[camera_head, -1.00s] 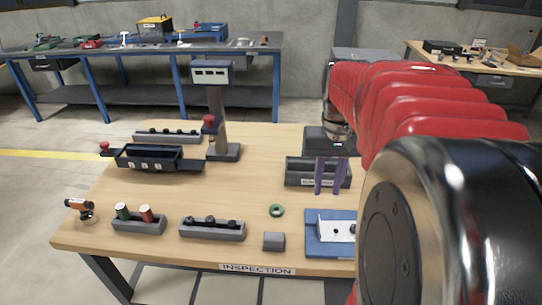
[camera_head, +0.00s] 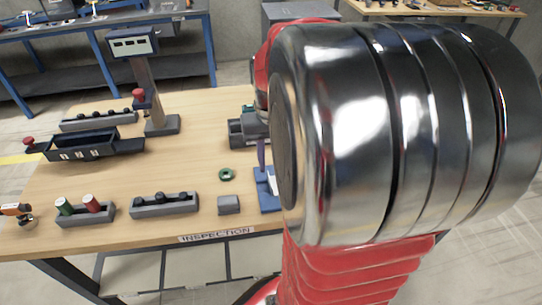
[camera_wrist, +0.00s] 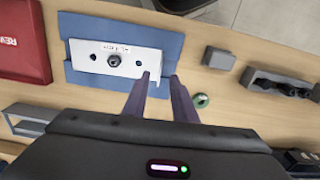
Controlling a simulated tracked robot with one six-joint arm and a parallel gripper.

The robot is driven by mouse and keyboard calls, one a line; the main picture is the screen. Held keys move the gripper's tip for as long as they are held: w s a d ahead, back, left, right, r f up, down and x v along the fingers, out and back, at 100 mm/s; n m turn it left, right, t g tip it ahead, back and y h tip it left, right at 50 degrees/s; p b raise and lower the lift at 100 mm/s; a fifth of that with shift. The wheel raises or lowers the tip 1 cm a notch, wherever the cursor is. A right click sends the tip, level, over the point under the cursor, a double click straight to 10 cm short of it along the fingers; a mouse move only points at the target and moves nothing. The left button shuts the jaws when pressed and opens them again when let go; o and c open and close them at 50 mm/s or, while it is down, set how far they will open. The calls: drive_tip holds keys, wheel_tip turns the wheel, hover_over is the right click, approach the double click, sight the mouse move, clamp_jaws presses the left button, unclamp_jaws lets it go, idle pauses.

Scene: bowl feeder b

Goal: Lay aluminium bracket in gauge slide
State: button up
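The aluminium bracket (camera_wrist: 85,53) is a pale plate with dark holes and a small label. It lies on a blue mat (camera_wrist: 85,88) in the wrist view. In the head view the bracket (camera_head: 272,181) is mostly hidden behind my arm. My gripper (camera_wrist: 161,77) is open and empty, with two purple fingers at the bracket's right end in the wrist view. One fingertip overlaps that end in the picture; the other is past it. I cannot tell whether they touch it. A dark slide-like tray with a red knob (camera_head: 85,148), likely the gauge slide, stands at the left.
A display column (camera_head: 145,80) stands behind the tray. A green ring (camera_head: 227,174), a grey block (camera_head: 229,206), a peg holder (camera_head: 165,206) and a holder with red and green cylinders (camera_head: 85,215) are nearby. A red box (camera_wrist: 22,40) borders the mat.

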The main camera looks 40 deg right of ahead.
drive_tip(key=shift+f, duration=0.4)
drive_tip(key=shift+f, duration=2.6)
clamp_jaws()
